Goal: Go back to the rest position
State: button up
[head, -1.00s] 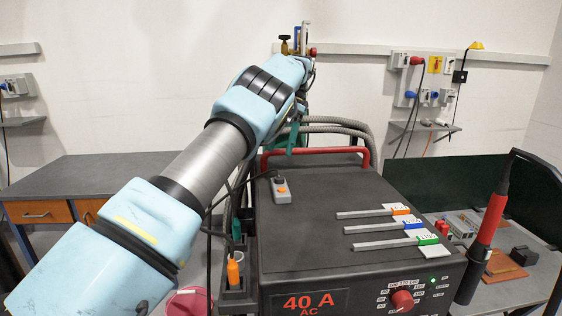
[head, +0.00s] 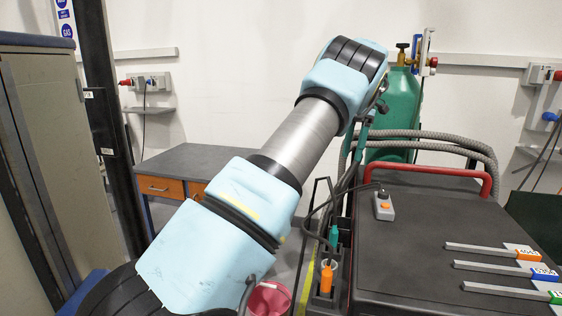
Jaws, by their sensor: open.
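My arm reaches up from the lower left to the upper middle of the head view, with light blue shells and a grey metal tube. Its far end is bent away behind the upper joint, and my gripper does not show. The task names no object. The black welding machine (head: 430,225) with a red handle stands to the right of my arm.
A grey remote box (head: 384,205) and several grey rods with coloured tags lie on the machine. A green gas cylinder (head: 402,105) stands behind it. A dark workbench (head: 200,165), a pink bucket (head: 268,299) and a tall cabinet (head: 60,170) are to the left.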

jog(key=s+a+f+m+t+h+b, duration=0.15)
jog(key=a+m, duration=0.25)
jog(key=a, duration=0.5)
jog(key=s+a+f+m+g+h, duration=0.1)
jog(key=s+a+f+m, duration=0.2)
jog(key=a, duration=0.6)
jog(key=s+a+f+m+t, duration=0.1)
jog(key=s+a+f+m, duration=0.2)
jog(key=s+a+m, duration=0.1)
jog(key=s+a+f+m+t+b, duration=0.1)
jog(key=s+a+f+m, duration=0.1)
jog(key=s+m, duration=0.4)
jog(key=s+a+f+m+t, duration=0.1)
jog(key=s+a+f+m, duration=0.2)
jog(key=s, duration=0.7)
jog(key=a+m, duration=0.2)
jog(key=shift+s+a+f, duration=0.2)
jog(key=shift+a+f, duration=0.1)
